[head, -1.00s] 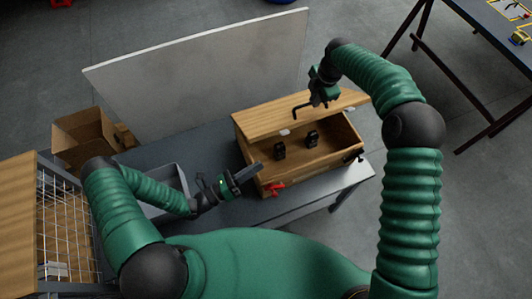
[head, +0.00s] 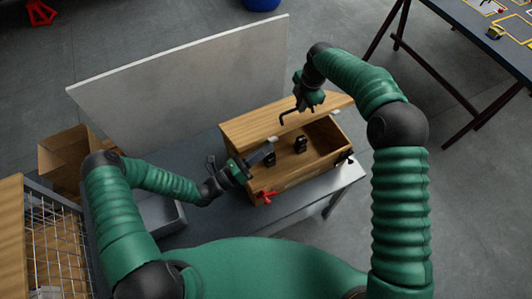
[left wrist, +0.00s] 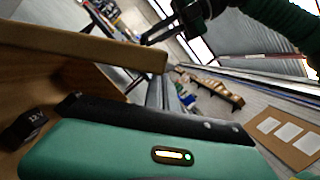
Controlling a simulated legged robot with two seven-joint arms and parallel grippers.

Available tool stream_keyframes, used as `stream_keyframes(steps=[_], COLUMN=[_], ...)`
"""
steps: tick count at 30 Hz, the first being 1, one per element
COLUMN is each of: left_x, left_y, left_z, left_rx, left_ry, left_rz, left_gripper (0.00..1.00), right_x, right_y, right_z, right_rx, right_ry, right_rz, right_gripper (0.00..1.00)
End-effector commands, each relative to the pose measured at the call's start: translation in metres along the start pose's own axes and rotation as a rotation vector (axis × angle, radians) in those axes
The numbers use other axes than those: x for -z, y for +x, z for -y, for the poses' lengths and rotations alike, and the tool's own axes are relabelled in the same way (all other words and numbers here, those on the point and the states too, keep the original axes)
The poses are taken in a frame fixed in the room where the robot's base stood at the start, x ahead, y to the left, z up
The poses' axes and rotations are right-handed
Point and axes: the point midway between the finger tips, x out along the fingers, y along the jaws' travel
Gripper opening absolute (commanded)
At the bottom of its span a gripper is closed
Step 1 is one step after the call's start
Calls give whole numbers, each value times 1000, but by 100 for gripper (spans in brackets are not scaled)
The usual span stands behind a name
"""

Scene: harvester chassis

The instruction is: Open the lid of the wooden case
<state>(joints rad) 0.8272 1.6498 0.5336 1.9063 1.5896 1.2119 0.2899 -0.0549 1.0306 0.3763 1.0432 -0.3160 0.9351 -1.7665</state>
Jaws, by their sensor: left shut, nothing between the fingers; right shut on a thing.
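The wooden case (head: 325,163) stands on the grey table, its lid (head: 262,122) raised part way and sloping over the back, so the front of the inside shows. Two black blocks (head: 300,145) sit inside; one also shows in the left wrist view (left wrist: 32,127). My right gripper (head: 299,104) is above the lid, shut on a black bent hook (head: 287,117) whose end is close to the lid. My left gripper (head: 268,152) is shut and empty at the case's left front, below the lid's front edge. In the left wrist view the lid (left wrist: 85,42) spans above it.
A red piece (head: 266,196) is at the case's front. A pale panel (head: 185,80) stands behind the table. A grey bin (head: 160,213), a cardboard box (head: 62,152) and a wire rack (head: 50,240) are on the left. Another table (head: 490,40) is far right.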

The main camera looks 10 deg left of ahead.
Motion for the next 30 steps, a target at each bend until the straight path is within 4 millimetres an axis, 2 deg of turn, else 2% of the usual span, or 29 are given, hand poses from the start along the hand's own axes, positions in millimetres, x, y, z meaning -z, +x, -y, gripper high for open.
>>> stream_keyframes(steps=[4,9,15,16,21,27,30], left_x=[-3,-20,-21,-22,-22,-23,-23], left_y=[1,5,6,6,6,5,5], left_z=[0,1,0,0,0,-1,-1], left_rx=[-3,-14,-14,-15,-16,-17,-18], left_ry=[-9,-56,-56,-56,-55,-54,-54], left_rz=[1,2,7,7,9,10,10], left_gripper=[0,0,0,0,0,0,0], right_x=[3,3,2,2,1,0,0], right_y=[2,3,5,5,5,4,-4], right_z=[-2,-1,2,3,4,4,4], right_rx=[-7,-4,5,6,8,8,7], right_ry=[-2,-2,-2,-1,-1,0,0], right_rz=[-5,-5,-6,-7,-6,-4,-2], right_gripper=[0,0,0,12,33,33,33])
